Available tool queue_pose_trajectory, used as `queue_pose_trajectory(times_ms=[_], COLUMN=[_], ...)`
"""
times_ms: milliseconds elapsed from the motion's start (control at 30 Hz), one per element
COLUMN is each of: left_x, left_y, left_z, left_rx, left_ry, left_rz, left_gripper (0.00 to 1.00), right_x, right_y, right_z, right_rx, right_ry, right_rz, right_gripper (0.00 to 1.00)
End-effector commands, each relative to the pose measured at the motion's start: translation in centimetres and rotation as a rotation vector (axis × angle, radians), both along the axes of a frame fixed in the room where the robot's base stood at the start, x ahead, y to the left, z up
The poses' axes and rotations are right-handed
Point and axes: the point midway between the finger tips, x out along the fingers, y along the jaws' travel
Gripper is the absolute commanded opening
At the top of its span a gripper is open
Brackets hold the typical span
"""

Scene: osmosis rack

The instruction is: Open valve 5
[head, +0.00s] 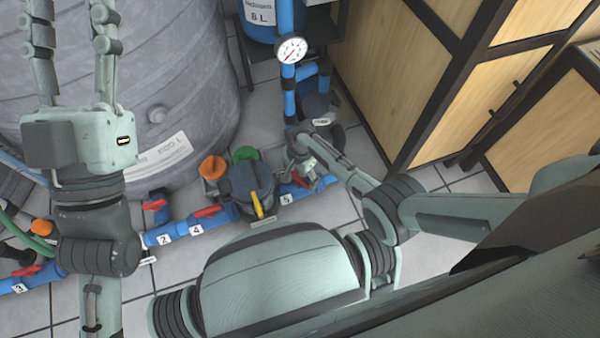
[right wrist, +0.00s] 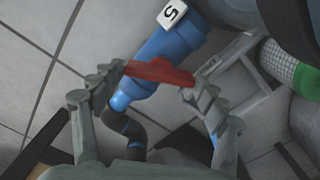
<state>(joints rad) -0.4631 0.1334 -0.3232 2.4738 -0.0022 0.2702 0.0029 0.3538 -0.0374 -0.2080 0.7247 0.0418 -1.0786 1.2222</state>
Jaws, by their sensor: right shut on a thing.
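Valve 5 (right wrist: 165,52) is on a blue pipe, with a white "5" label (right wrist: 172,14) beside it. Its red handle (right wrist: 158,73) lies across the pipe in the right wrist view. My right gripper (right wrist: 160,79) has one finger at each end of the handle and is shut on it. In the head view my right gripper (head: 304,165) is at the pipe, just right of the "5" label (head: 286,199), and partly hides the handle. My left gripper (head: 72,25) is raised at the upper left, fingers apart and empty, far from the valve.
A dark pump (head: 246,186) with a yellow lever stands left of valve 5. Valves with red handles labelled 2 and 4 (head: 196,230) are further left. A big grey tank (head: 150,60) stands behind. A pressure gauge (head: 291,49) and wooden cabinets (head: 400,80) are beyond.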

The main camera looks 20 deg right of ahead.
Motion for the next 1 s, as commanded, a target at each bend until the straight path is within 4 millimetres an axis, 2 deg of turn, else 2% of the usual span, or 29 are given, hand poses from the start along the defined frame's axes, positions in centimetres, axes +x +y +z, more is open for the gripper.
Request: queue_pose_trajectory(times_ms=[500,1000], left_x=[1.4,1.8], left_y=[-1.1,-1.5], left_z=[-2.4,-3.7], left_rx=[0.064,0.092], left_ry=[0.196,0.281], left_rz=[-0.017,-0.023], left_gripper=[0.4,0.4], right_x=[-0.1,-0.1], right_y=[0.1,0.1], right_z=[0.1,0.0], right_rx=[0.001,0.002], right_ry=[0.003,0.003], right_rz=[0.49,0.912], right_gripper=[0.45,0.45])
